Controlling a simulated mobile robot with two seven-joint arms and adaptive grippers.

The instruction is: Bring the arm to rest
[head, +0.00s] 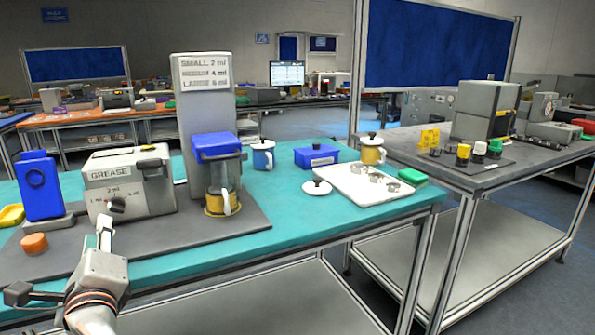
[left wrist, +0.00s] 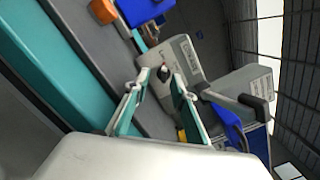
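My left gripper (head: 105,232) reaches in from the lower left of the head view, just in front of the grey GREASE machine (head: 132,168). In the left wrist view its two fingers (left wrist: 160,82) stand apart with nothing held between them. The machine's dark dial (head: 116,206) lies just beyond the fingertips; it also shows between them in the left wrist view (left wrist: 164,72). I cannot tell whether a finger touches it. My right gripper is in neither view.
An orange knob (head: 34,243) and blue device (head: 40,186) stand left of the machine. A tall dispenser (head: 203,100) with a white-handled pot (head: 226,202) stands to the right. Farther right are a blue box (head: 316,156) and white tray (head: 345,184). The teal table's front strip is clear.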

